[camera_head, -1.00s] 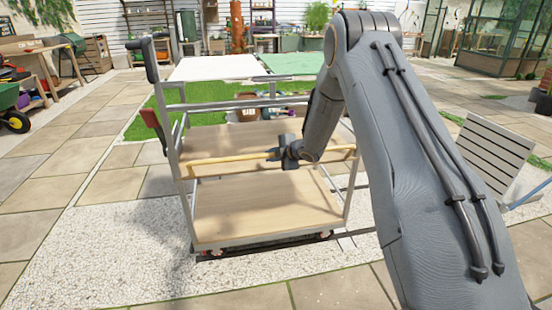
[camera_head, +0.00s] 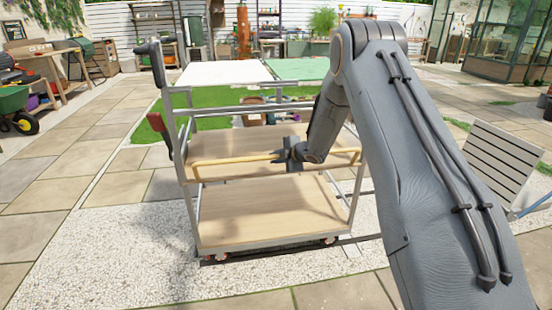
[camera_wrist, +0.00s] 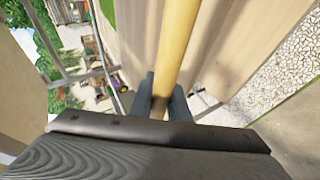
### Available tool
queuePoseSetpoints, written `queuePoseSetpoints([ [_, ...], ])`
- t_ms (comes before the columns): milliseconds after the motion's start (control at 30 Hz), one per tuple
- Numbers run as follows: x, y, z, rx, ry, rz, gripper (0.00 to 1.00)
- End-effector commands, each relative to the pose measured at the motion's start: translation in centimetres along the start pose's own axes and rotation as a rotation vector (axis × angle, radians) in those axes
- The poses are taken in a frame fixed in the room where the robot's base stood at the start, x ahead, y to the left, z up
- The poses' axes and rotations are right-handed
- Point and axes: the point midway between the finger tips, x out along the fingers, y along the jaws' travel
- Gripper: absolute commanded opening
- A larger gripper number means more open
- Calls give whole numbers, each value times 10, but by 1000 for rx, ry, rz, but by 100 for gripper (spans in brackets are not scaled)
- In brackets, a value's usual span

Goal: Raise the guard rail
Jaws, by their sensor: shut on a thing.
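The guard rail is a yellow bar (camera_head: 235,159) across the near side of a grey metal trolley with two wooden shelves. It lies at about the height of the upper shelf (camera_head: 250,140). In the wrist view the rail (camera_wrist: 178,45) runs away between the two dark fingers (camera_wrist: 160,98). The trolley's lower shelf (camera_head: 255,212) is empty.
The trolley has a red handle (camera_head: 155,122) and a black grip (camera_head: 150,62) on its left side. It stands on pale gravel. A slatted grey panel (camera_head: 500,160) stands at the right. Paving (camera_head: 90,180) at the left is clear.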

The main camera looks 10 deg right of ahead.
Motion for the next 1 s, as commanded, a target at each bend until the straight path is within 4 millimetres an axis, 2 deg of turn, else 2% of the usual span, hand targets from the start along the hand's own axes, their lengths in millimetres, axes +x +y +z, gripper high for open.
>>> queuePoseSetpoints([
  [33, 2, -10, 1, 5, -2, -14, 0],
  [567, 2, -11, 1, 5, -3, -16, 0],
  [600, 2, -11, 1, 5, -3, -16, 22],
  [667, 2, -10, 1, 4, -2, -14, 32],
  [1000, 1, -4, 0, 2, -1, -6, 34],
])
